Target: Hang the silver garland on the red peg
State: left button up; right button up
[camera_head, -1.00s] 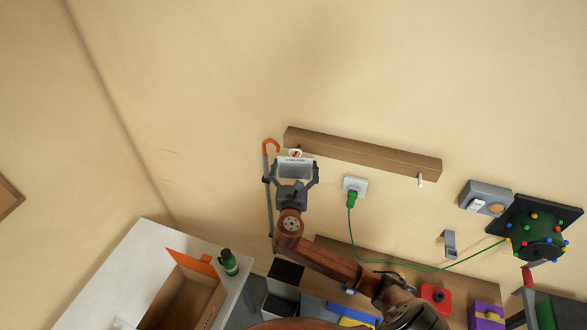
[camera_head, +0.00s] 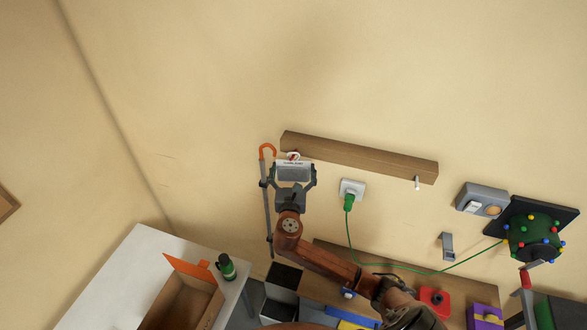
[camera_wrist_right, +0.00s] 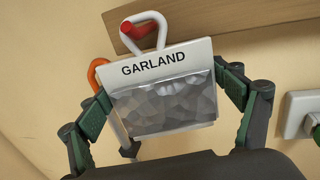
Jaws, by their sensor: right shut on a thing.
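The silver garland (camera_wrist_right: 165,98) is a crumpled silver block with a white card marked GARLAND and a white loop (camera_wrist_right: 160,30) on top. It also shows in the head view (camera_head: 293,172). My right gripper (camera_head: 294,176) is shut on its sides and holds it upright at the left end of the wooden rail. The red peg (camera_wrist_right: 134,28) shows inside the loop's outline in the right wrist view. I cannot tell whether the loop is around the peg or only in front of it. My left gripper is out of view.
The wooden rail (camera_head: 360,157) has a white peg (camera_head: 417,184) on its right. An orange-handled cane (camera_head: 267,200) hangs close left of my gripper. A socket (camera_head: 352,188) with a green plug is to the right. Below are a white table (camera_head: 120,262) and an open box (camera_head: 180,300).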

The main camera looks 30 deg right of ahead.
jog(key=o, duration=1.1)
jog(key=v, duration=1.2)
